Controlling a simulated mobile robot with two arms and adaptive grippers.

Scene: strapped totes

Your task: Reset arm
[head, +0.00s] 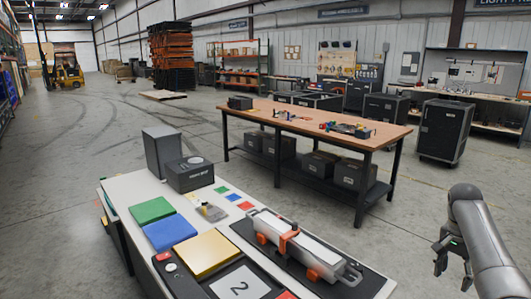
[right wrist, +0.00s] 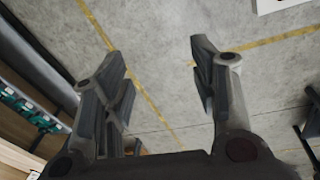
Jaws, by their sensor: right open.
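My right gripper (head: 452,262) hangs at the right edge of the head view, to the right of the white table (head: 118,190) and apart from it. In the right wrist view its two fingers (right wrist: 160,85) are spread with nothing between them, only concrete floor behind. A silver-grey case with orange clasps (head: 305,245) lies on a dark mat on the table, to the left of the gripper. My left gripper is not in the head view.
The white table also holds green (head: 152,210), blue (head: 171,232) and yellow (head: 208,253) panels, dark boxes (head: 190,174) and a black board marked 2 (head: 240,285). A wooden workbench (head: 340,125) stands behind. Floor around the right arm looks clear.

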